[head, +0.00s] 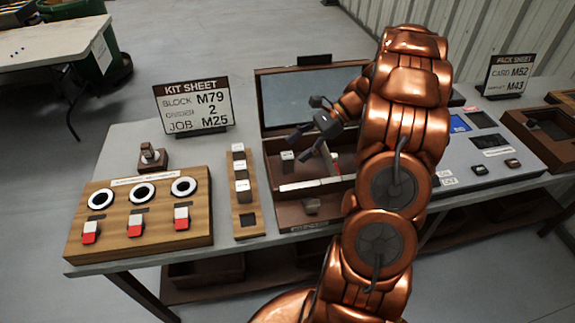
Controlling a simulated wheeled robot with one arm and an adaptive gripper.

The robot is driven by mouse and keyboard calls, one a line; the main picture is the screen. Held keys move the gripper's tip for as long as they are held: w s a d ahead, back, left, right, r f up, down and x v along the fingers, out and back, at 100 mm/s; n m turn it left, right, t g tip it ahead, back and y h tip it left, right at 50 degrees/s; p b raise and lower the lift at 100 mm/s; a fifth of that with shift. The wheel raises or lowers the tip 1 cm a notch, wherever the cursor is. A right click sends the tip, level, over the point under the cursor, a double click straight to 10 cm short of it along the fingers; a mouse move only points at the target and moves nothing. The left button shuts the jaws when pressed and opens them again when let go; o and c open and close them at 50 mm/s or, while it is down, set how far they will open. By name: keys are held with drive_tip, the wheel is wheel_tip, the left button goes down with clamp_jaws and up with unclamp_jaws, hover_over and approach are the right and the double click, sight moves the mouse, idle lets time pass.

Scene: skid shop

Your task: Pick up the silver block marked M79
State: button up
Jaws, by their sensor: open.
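Several small silver-white blocks are in view, but their markings are too small to read, so I cannot tell which is M79. One block (288,155) sits at the back left inside the open brown case (283,221). A greyer block (312,205) lies in the case's front section. Several more sit in a row on the narrow wooden rack (246,207), the middle one (240,168) among them. My gripper (308,127) is open and empty above the case's left part, apart from the blocks. My arm hides the case's right side.
A kit sheet (194,105) reads block M79. A wooden panel (137,245) with three dials and red-and-white switches stands at the left. A stamp-like piece (150,157) stands behind it. A grey console (490,145) and pack sheet (508,75) are at the right.

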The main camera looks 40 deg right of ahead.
sight(292, 154)
drive_tip(key=d+f+m, duration=0.1)
drive_tip(key=d, duration=0.1)
drive_tip(key=d+f+t, duration=0.1)
drive_tip(key=d, duration=0.1)
drive_tip(key=d+f+m+t, duration=0.1)
drive_tip(key=d, duration=0.1)
drive_tip(key=shift+w+d+f+m+y, duration=0.15)
drive_tip(key=shift+w+f+m+y, duration=0.05)
drive_tip(key=shift+w+m+y, duration=0.1)
drive_tip(key=x, duration=0.2)
drive_tip(key=p+x, duration=0.1)
drive_tip(key=x, duration=0.1)
drive_tip(key=r+p+x, duration=0.1)
drive_tip(key=x, duration=0.1)
drive_tip(key=shift+w+a+f, duration=0.15)
drive_tip(key=shift+w+a, duration=0.2)
drive_tip(key=shift+w+a+f, duration=0.25)
drive_tip(key=shift+a+f, duration=0.1)
drive_tip(key=shift+a, duration=0.1)
drive_tip(key=shift+c, duration=0.2)
clamp_jaws()
